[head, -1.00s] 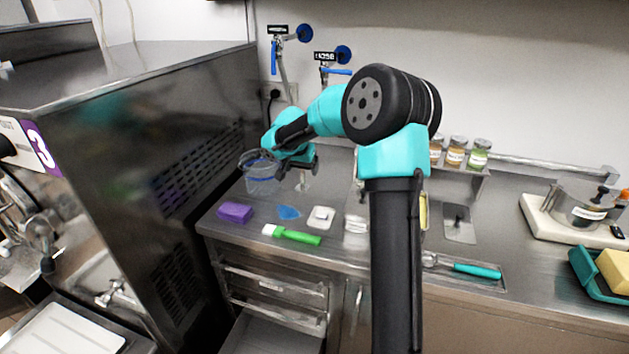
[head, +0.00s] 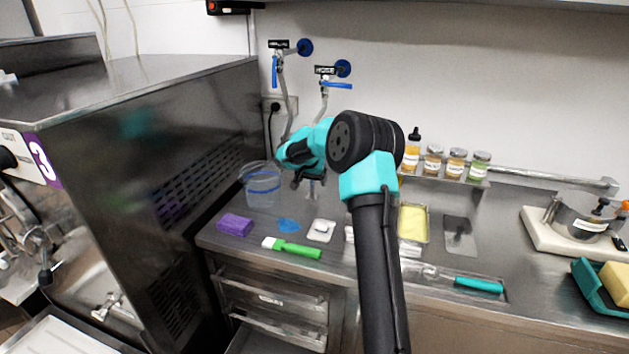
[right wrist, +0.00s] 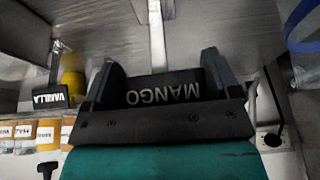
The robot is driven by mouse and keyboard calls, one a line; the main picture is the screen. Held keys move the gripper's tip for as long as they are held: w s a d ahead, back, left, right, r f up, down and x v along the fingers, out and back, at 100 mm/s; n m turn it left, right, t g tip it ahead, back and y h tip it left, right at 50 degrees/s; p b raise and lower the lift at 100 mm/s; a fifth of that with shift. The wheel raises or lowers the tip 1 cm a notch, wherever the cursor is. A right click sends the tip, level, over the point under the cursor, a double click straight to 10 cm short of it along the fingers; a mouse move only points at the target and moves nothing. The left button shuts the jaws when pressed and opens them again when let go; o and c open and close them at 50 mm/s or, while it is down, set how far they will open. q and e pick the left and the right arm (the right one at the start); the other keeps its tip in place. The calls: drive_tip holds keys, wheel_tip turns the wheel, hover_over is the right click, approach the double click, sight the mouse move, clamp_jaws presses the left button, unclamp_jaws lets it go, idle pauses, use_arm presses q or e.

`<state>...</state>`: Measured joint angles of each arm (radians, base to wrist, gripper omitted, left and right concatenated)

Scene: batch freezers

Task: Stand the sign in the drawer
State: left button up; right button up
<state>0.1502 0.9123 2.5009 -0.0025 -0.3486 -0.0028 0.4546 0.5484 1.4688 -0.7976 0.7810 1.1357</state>
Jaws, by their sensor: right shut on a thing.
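My right gripper (head: 308,181) hangs over the back left of the steel counter. In the right wrist view, it is shut on a black sign (right wrist: 160,90) with pale MANGO lettering. A pale stem (right wrist: 156,35) runs away from the sign in that view; a short light post also shows below the gripper in the head view. The sign's face is hidden in the head view. The drawer unit (head: 268,298) is under the counter's left front; its lowest drawer (head: 262,343) appears pulled out, cut off by the frame. My left gripper is not in view.
A clear container (head: 262,190) stands left of the gripper. A purple sponge (head: 235,225), a blue piece (head: 288,225), a green-handled brush (head: 292,248) and a white item (head: 321,230) lie in front. Jars (head: 456,162) line a back shelf. A big steel machine (head: 130,180) walls the left.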

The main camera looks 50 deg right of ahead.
drive_tip(key=shift+w+d+f, duration=0.35)
drive_tip(key=shift+d+f, duration=0.25)
drive_tip(key=shift+d, duration=0.15)
drive_tip(key=shift+w+d+f, duration=0.35)
drive_tip(key=shift+d+f, duration=0.25)
drive_tip(key=shift+d, duration=0.1)
drive_tip(key=shift+f, duration=0.1)
drive_tip(key=o, duration=1.1)
drive_tip(key=shift+c, duration=0.2)
drive_tip(key=shift+a+r, duration=0.15)
drive_tip(key=shift+r, duration=0.35)
drive_tip(key=s+a+r, duration=0.2)
drive_tip(key=s+a, duration=0.1)
drive_tip(key=a, duration=0.3)
drive_tip(key=s+a+r, duration=0.1)
drive_tip(key=s+a, duration=0.2)
drive_tip(key=a, duration=0.3)
drive_tip(key=shift+a+r, duration=0.15)
drive_tip(key=shift+r, duration=0.25)
